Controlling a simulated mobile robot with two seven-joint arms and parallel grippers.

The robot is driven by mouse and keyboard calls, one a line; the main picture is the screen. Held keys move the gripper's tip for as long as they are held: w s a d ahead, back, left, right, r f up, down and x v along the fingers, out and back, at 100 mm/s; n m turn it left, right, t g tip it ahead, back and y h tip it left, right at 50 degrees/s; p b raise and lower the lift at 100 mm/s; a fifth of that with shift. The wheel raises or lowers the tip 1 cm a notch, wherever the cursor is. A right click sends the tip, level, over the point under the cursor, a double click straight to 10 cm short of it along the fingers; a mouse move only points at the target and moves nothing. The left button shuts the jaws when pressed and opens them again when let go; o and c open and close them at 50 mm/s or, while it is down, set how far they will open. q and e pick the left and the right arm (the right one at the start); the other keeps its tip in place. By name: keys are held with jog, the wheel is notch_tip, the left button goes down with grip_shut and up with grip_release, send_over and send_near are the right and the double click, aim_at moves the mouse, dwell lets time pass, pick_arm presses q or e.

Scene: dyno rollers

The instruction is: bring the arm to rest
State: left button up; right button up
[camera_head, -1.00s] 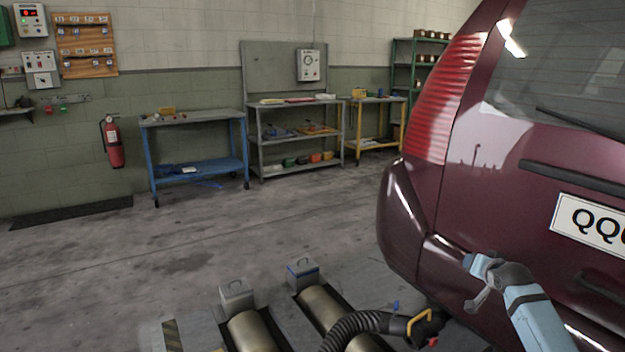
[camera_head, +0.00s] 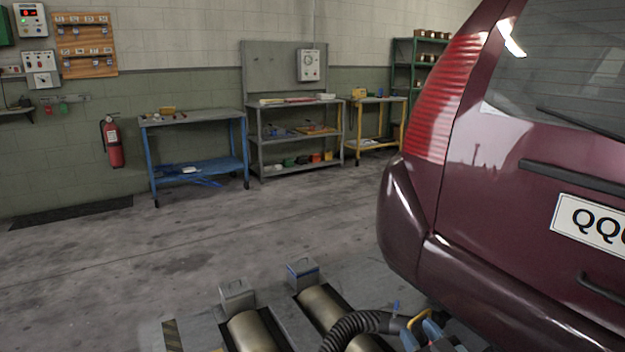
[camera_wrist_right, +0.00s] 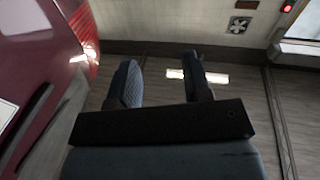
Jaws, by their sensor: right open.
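My right gripper (camera_head: 422,334) is low in the head view, at the bottom edge, in front of the end of the exhaust hose and below the car's rear bumper. Only small blue-grey parts of it show there; the rest of the arm is out of view. In the right wrist view the two dark padded fingers of the right gripper (camera_wrist_right: 162,78) stand apart with nothing between them. My left gripper is in neither view.
A dark red car (camera_head: 455,215) fills the right side; it also shows in the right wrist view (camera_wrist_right: 40,80). A black hose (camera_head: 350,325) lies by the metal rollers (camera_head: 325,308). A blue cart (camera_head: 195,122) and grey shelf (camera_head: 295,105) stand behind. The floor between is clear.

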jog(key=s+a+r+m+y, duration=0.1)
jog(key=s+a+r, duration=0.15)
jog(key=s, duration=0.55)
jog(key=s+a+r+y, duration=0.15)
jog(key=s+a, duration=0.25)
jog(key=s, duration=0.4)
jog(key=s+a+r+m+y, duration=0.1)
jog(key=s+a+r, duration=0.2)
jog(key=s, duration=0.5)
pick_arm(q)
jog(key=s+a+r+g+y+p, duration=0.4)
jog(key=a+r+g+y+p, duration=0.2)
jog(key=p, duration=3.2)
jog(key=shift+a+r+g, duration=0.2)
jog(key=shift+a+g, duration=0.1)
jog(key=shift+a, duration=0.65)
pick_arm(e)
jog(key=s+d+r+g+h, duration=0.3)
jog(key=d+r+g+h, duration=0.3)
jog(key=d+g, duration=0.1)
jog(key=shift+d+r, duration=0.2)
jog(key=shift+d, duration=0.3)
